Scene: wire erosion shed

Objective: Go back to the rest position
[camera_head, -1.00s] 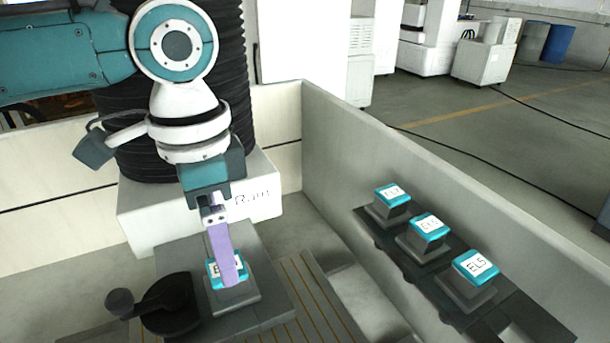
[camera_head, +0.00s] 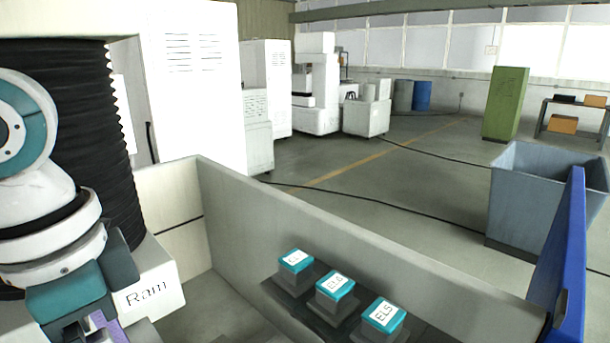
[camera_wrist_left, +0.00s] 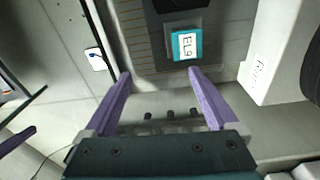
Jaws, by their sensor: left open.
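My left gripper (camera_head: 105,327) is at the lower left of the head view, beside the white block marked "Ram" (camera_head: 150,288); its fingertips are cut off there. In the left wrist view its two purple fingers (camera_wrist_left: 160,74) are apart with nothing between them. A teal block labelled EL9 (camera_wrist_left: 186,46) sits in a grey holder beyond the fingertips, apart from them. The white Ram block also shows in the wrist view (camera_wrist_left: 268,62). My right gripper is not clearly visible; I cannot tell what a purple strip at the wrist view's left edge is.
Three teal-topped blocks, one labelled EL5 (camera_head: 382,315), stand on a dark rack (camera_head: 328,324) along the grey tank wall (camera_head: 330,235). A grey bin (camera_head: 530,205) and a blue panel (camera_head: 571,270) stand at right. A black cable crosses the open floor.

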